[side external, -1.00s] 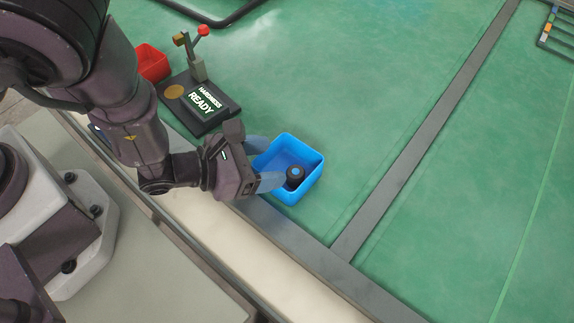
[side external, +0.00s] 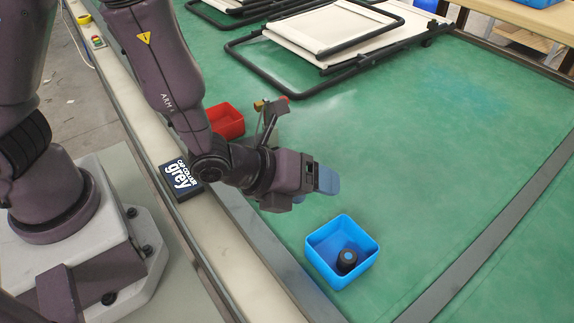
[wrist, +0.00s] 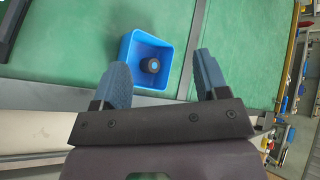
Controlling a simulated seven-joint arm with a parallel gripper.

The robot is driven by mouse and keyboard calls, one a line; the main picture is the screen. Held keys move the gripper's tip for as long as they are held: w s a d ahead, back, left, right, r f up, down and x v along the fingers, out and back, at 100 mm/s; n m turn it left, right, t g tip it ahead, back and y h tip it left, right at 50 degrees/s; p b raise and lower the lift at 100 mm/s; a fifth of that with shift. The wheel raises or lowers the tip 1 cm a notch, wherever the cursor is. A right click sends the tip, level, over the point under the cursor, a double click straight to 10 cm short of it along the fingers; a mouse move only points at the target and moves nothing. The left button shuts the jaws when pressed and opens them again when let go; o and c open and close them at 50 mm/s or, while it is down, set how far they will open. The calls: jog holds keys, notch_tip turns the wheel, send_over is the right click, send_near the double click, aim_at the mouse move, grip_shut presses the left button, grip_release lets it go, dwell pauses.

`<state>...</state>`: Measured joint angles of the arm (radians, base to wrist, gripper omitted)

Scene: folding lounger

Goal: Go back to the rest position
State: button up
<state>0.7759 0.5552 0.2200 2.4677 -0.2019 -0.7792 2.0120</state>
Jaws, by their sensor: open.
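My gripper (side external: 328,182) is open and empty, with blue fingers. In the side external view it is in the air above the green table (side external: 440,180), up and to the left of the blue bin (side external: 371,262). In the wrist view my gripper (wrist: 162,85) shows both fingers spread apart with nothing between them, and the blue bin (wrist: 128,60) lies beyond them. A black cylindrical part (side external: 347,260) with a blue-grey top is inside the blue bin; it also shows in the wrist view (wrist: 150,66).
A red bin (side external: 226,122) stands behind my arm. A black sign reading "cap colour grey" (side external: 180,180) is at the table's near edge. Folding lounger frames (side external: 330,30) lie at the back. A small lever device (side external: 268,112) is partly hidden by my gripper. The table's right side is clear.

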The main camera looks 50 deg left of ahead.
jog(key=a+r+n+g, duration=0.1)
jog(key=a+r+n, duration=0.4)
jog(key=r+n, duration=0.45)
jog(key=s+a+r+n+g+y, duration=0.3)
jog(key=s+a+r+n, duration=0.9)
jog(key=n, duration=0.6)
jog(key=shift+s+a, duration=0.2)
jog(key=shift+s, duration=0.85)
jog(key=shift+n, duration=0.25)
